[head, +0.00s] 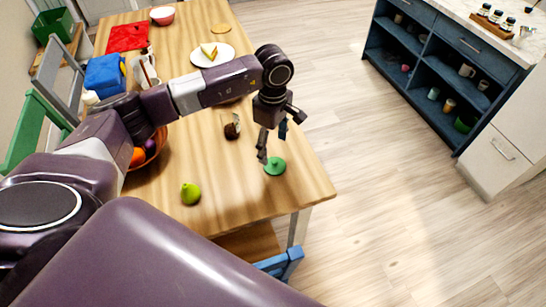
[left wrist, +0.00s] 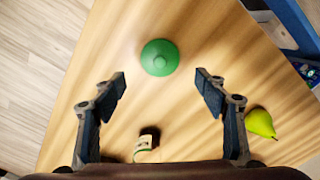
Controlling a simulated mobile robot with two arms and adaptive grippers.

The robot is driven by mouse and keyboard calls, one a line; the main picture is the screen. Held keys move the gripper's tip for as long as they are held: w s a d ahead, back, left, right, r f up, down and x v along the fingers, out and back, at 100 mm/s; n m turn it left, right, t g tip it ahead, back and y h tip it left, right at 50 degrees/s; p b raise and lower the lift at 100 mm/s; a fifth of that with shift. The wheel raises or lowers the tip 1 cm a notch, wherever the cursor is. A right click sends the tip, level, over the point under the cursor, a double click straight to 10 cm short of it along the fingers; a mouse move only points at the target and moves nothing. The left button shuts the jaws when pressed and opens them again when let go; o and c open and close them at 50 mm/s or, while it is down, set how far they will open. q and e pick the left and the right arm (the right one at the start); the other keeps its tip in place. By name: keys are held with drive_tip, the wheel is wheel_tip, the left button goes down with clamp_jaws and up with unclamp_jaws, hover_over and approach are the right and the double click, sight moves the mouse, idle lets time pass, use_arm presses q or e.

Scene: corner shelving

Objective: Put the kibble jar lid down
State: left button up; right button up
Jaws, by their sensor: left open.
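The kibble jar lid, a round green lid with a small knob on top (head: 275,166), lies on the wooden table near its right edge. In the left wrist view the lid (left wrist: 160,57) sits knob up on the bare wood, ahead of and between the fingertips, apart from both. My left gripper (head: 274,148) is open and empty, just above and beside the lid. Its two spread fingers (left wrist: 160,88) show in the left wrist view. My right gripper is not in view.
A green pear (head: 190,193) and a small brown-and-white item (head: 231,125) stand on the table (head: 240,200). A fruit bowl (head: 151,150), a cake plate (head: 212,55) and a blue bag-like item (head: 104,75) are farther left and back. Bare wood surrounds the lid.

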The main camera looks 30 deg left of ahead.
sight(273, 160)
use_arm(q)
wheel_tip(273, 160, up, 6)
drive_tip(key=shift+f+b, duration=0.2)
drive_tip(key=shift+b, duration=0.2)
drive_tip(key=shift+f, duration=0.1)
